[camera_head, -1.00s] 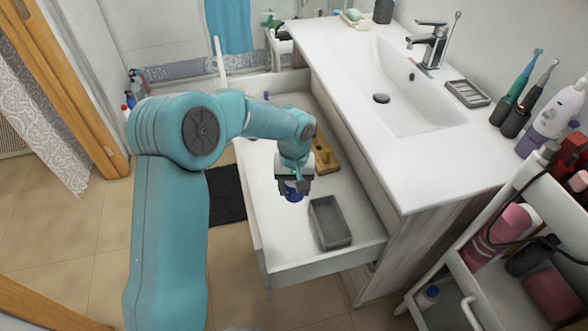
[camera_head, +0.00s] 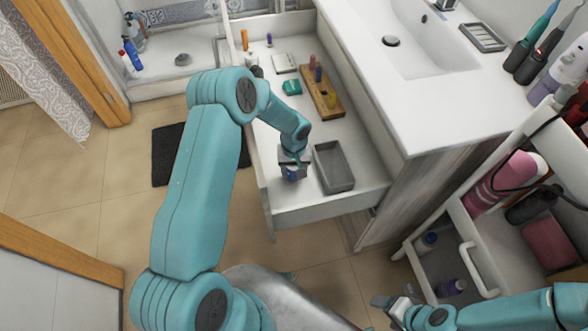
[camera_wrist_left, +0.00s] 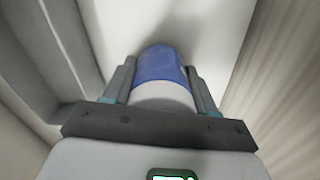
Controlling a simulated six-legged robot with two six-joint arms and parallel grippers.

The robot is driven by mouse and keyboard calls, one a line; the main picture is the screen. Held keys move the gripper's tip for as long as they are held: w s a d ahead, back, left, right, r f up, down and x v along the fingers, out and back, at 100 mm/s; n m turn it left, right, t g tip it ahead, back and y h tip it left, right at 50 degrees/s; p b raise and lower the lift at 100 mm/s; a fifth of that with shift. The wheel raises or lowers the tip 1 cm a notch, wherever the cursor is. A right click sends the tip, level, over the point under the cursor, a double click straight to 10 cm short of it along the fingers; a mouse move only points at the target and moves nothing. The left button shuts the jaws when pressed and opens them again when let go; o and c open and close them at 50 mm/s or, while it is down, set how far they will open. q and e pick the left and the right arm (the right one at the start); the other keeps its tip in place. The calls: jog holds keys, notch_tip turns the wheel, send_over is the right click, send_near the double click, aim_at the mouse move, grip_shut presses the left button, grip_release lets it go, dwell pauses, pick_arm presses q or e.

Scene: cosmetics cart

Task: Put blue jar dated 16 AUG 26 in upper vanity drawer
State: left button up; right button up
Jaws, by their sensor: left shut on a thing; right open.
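The blue jar (camera_head: 292,173) is between the fingers of my left gripper (camera_head: 292,168), low inside the open upper vanity drawer (camera_head: 282,217), near its front end. In the left wrist view my left gripper (camera_wrist_left: 162,88) is shut on the jar (camera_wrist_left: 160,64), which shows a blue part and a white part. Its date cannot be read. The white drawer floor lies close behind it; I cannot tell whether the jar touches it. My right gripper (camera_head: 392,302) is open and empty at the bottom right, beside the cart.
A grey tray (camera_head: 333,166) stands just right of the jar in the drawer. Farther back are a wooden holder (camera_head: 322,92), a green item (camera_head: 291,87) and a white box (camera_head: 285,62). The cart (camera_head: 470,262) holds bottles, including a pink one (camera_head: 503,183).

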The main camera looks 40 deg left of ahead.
pick_arm(q)
jog(key=shift+w+f, duration=0.1)
jog(key=shift+f, duration=0.5)
jog(key=shift+f+b, duration=0.2)
jog(key=shift+b, duration=0.1)
jog(key=o, duration=1.1)
jog(key=shift+r, duration=0.1)
notch_tip(320, 180, up, 12)
jog(key=shift+r+p, duration=0.15)
jog(key=shift+p, duration=0.15)
